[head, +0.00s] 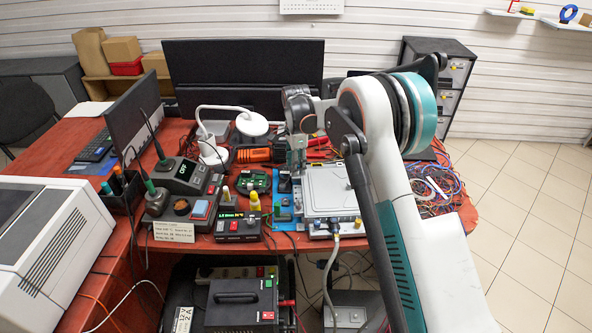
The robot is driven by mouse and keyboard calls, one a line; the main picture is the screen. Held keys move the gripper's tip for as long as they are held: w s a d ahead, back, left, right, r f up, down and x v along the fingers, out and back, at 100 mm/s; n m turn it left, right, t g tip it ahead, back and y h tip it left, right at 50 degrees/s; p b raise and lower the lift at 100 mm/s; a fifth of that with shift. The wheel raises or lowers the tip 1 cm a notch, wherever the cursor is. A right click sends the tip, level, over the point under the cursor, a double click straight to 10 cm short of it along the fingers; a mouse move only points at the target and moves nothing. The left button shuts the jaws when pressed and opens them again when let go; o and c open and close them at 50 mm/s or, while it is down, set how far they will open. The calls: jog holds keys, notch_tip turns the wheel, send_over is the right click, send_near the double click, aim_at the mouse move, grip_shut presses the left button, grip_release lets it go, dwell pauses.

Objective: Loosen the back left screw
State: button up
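My arm reaches in from the right, and my gripper (297,163) points down at the back left corner of the box. The gripper covers that corner, so the back left screw is hidden. I cannot tell whether the gripper touches it, nor whether the fingers are open or shut. The other screws are too small to make out.
Left of the box stand a green circuit board (253,181), a small box with red buttons (238,228) and a soldering station (182,176). Loose wires (436,182) cover the table's right side.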

jog(key=shift+f, duration=0.75)
jog(key=shift+c, duration=0.5)
grip_shut()
